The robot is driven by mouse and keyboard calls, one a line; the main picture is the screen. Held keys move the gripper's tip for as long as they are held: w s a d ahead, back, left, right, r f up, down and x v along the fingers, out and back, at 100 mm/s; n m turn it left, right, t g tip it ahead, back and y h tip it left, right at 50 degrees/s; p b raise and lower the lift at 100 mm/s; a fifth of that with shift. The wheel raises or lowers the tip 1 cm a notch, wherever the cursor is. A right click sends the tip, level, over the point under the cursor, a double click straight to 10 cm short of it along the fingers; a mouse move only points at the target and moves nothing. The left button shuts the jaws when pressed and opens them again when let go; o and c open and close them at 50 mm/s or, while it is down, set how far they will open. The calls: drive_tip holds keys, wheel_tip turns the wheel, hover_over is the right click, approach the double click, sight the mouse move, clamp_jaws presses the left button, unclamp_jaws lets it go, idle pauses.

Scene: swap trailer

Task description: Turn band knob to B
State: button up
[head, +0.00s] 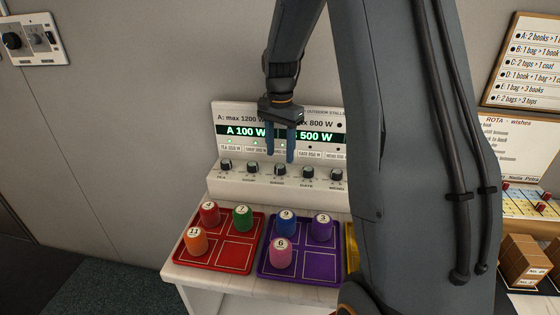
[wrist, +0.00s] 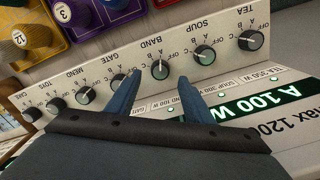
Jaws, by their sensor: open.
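The band knob (wrist: 160,69) is a round dark knob with a pale pointer, on the sloped front of a white control panel. Its OFF, A, B, C marks are upside down in the wrist view; I cannot tell surely which one the pointer meets. In the head view the band knob (head: 279,170) is third from the left in the row. My gripper (head: 280,157) is open and points down at the panel. In the wrist view its blue fingers (wrist: 159,77) stand on either side of the band knob, just short of it, with nothing held.
The soup knob (wrist: 204,55) and gate knob (wrist: 118,83) sit close on either side. The panel's upright display (head: 250,131) rises behind the fingers, reading A 100 W. Red (head: 232,268) and purple (head: 266,268) trays with numbered cylinders lie in front.

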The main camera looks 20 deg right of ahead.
sight(280, 166)
drive_tip(key=shift+f+p, duration=0.45)
drive_tip(key=shift+f, duration=1.8)
drive_tip(key=c, duration=1)
